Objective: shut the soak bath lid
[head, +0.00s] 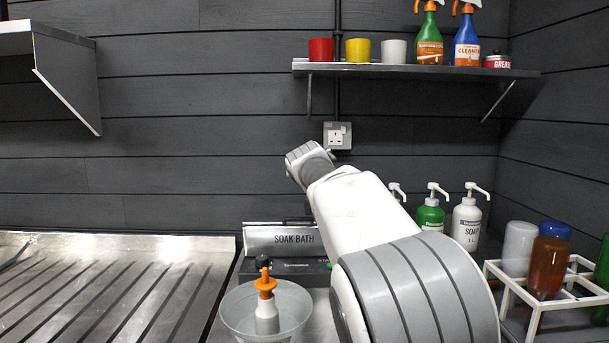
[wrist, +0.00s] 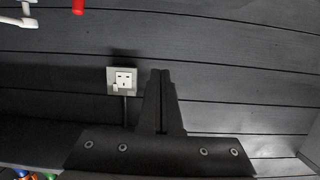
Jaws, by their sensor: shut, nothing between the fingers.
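The soak bath (head: 290,268) stands against the back wall in the head view, left of my arm. Its silver panel, marked SOAK BATH (head: 262,240), appears to be the lid standing raised above the dark body, with a black handle at its top edge. My arm hides the right part of the bath. My gripper (wrist: 161,72) is shut and empty in the wrist view, in front of the dark wall. In the head view my arm reaches up and left, its end above the bath. The fingers are not clearly visible there, and the bath cannot be made out in the wrist view.
A clear bucket (head: 240,312) with an orange-topped bottle (head: 266,310) stands before the bath. A ribbed metal drainer (head: 100,290) lies left. Pump bottles (head: 466,220) and a white bottle rack (head: 510,290) stand right. A wall socket (head: 338,136) and a loaded shelf (head: 420,70) are above.

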